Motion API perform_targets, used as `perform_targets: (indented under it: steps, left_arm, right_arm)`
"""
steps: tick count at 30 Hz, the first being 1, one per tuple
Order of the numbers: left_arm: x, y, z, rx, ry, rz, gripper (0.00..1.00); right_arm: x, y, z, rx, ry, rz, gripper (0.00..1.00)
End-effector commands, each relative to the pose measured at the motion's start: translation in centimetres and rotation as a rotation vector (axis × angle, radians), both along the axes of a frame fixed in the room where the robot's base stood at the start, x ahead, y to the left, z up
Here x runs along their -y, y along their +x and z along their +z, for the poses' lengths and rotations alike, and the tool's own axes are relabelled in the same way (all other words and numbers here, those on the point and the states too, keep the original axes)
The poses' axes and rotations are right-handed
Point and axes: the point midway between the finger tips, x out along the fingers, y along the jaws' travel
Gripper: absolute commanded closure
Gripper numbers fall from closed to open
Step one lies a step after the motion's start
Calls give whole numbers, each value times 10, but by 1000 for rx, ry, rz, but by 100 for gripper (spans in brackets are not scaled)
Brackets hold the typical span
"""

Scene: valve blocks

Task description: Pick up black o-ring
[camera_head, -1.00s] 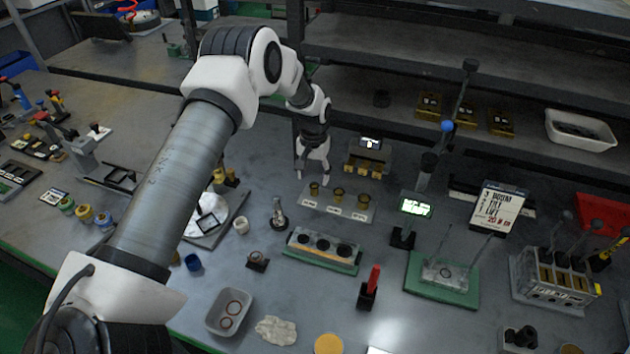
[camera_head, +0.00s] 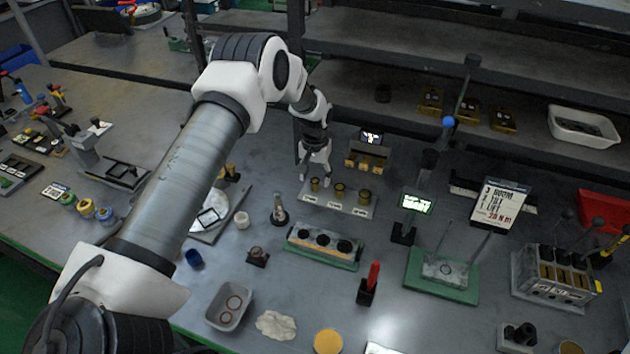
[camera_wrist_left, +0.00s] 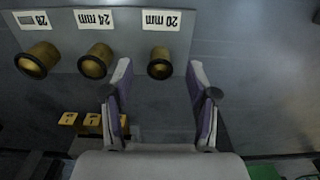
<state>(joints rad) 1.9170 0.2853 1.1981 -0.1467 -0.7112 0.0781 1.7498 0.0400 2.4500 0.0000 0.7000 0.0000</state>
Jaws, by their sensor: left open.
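My left gripper (camera_head: 314,178) is open and points down over the left end of a grey stand (camera_head: 350,205) with three brass posts. In the left wrist view, the open fingers (camera_wrist_left: 159,75) sit on either side of the brass post labelled 20 mm (camera_wrist_left: 160,64). The 24 mm post (camera_wrist_left: 95,61) and another brass post (camera_wrist_left: 37,60) stand to its left. A small dark ring (camera_head: 446,269) shows on the block on the green plate, too small to identify. My right gripper is out of view.
A grey tray (camera_head: 212,315) holds reddish-brown rings. A holder with brass blocks (camera_head: 368,163) and a small display stands just behind the posts. A block with dark round holes (camera_head: 322,243) lies in front. A lit display (camera_head: 416,204) stands to the right.

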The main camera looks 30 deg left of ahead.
Motion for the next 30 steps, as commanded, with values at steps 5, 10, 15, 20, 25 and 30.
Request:
perform_targets:
  steps: [5, 10, 15, 20, 25, 30]
  left_arm:
    - [0, 0, 0, 0, 0, 0, 59]
    - [0, 0, 0, 0, 0, 0, 81]
    - [0, 0, 0, 0, 0, 0, 82]
    - [0, 0, 0, 0, 0, 0, 83]
    - [0, 0, 2, 0, 0, 0, 83]
    - [0, 0, 15, 1, 0, 0, 83]
  right_arm:
    - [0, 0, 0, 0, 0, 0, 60]
    - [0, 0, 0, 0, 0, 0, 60]
    - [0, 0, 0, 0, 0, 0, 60]
    - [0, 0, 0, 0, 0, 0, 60]
    - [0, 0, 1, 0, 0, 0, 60]
    - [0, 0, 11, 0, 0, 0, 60]
